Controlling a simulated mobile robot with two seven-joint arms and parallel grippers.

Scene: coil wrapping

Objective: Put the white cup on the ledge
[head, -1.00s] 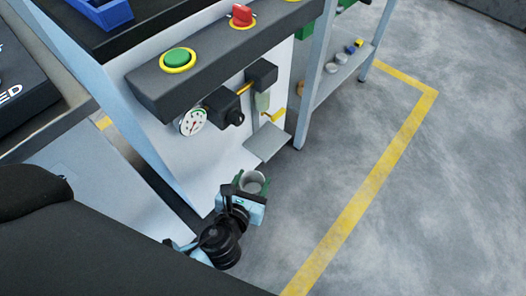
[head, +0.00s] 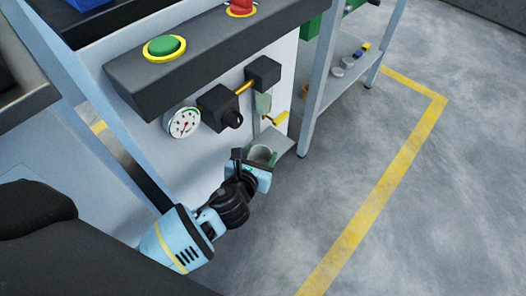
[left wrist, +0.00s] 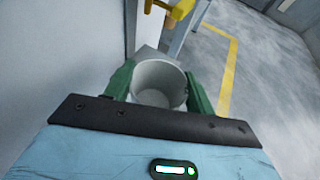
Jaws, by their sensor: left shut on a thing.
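My left gripper (head: 259,161) is shut on the white cup (head: 262,153). In the left wrist view the cup (left wrist: 158,84) sits upright, open end toward the camera, between the two green fingers (left wrist: 159,88). The ledge (head: 287,139) is a small grey plate on the white machine's side, below a yellow-handled valve. In the head view the cup overlaps the ledge's near part; I cannot tell whether they touch. In the left wrist view a piece of the ledge (left wrist: 147,54) shows just beyond the cup. My right gripper is not in view.
The machine's white panel (head: 210,160) stands close to my left arm. A gauge (head: 183,122), a black box with a knob (head: 220,107) and the yellow valve handle (head: 277,119) stick out above the ledge. Open floor (head: 440,200) lies to the right.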

